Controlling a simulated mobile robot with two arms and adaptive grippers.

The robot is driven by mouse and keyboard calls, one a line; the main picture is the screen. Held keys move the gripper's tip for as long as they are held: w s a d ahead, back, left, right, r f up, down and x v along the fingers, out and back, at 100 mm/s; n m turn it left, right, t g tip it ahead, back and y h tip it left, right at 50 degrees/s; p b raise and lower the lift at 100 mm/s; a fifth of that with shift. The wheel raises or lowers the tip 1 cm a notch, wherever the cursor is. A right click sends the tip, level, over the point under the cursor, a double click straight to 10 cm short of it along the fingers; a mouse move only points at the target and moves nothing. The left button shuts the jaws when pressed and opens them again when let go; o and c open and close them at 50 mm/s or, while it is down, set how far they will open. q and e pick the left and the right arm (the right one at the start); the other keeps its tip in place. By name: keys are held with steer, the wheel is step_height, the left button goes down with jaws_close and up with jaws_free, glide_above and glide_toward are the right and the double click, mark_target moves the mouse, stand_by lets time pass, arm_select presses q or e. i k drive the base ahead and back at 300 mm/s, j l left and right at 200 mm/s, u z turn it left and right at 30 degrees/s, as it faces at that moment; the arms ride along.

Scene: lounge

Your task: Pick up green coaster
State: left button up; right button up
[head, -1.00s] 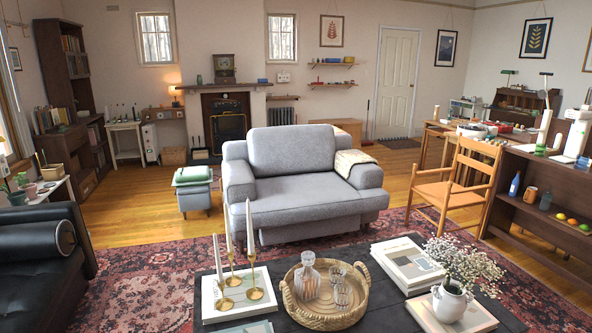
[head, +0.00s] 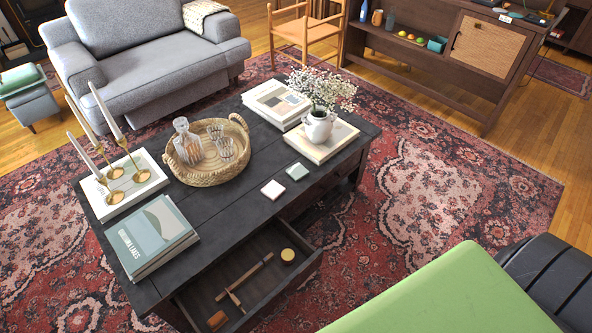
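A small pale green square coaster (head: 297,171) lies flat on the dark coffee table (head: 245,204), near its front edge and right of the middle. A white square coaster (head: 273,189) lies just to its left, apart from it. Nothing covers the green coaster. Neither of my grippers shows in the head view.
A woven tray (head: 203,178) with a decanter and glasses stands behind the coasters. Books with a flower vase (head: 318,126) stand to the right. Candlesticks and books (head: 152,237) are at left. An open drawer (head: 245,282) juts out in front. A large green surface (head: 450,295) fills the lower right.

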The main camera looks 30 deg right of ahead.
mark_target(297, 171)
steer(key=i+l+u, duration=0.1)
steer(key=l, duration=0.25)
steer(key=i+l, duration=0.2)
steer(key=l, duration=0.2)
steer(key=i+l+u, duration=0.15)
steer(key=l, duration=0.2)
steer(key=i+l, duration=0.1)
steer(key=l, duration=0.3)
steer(key=u, duration=0.05)
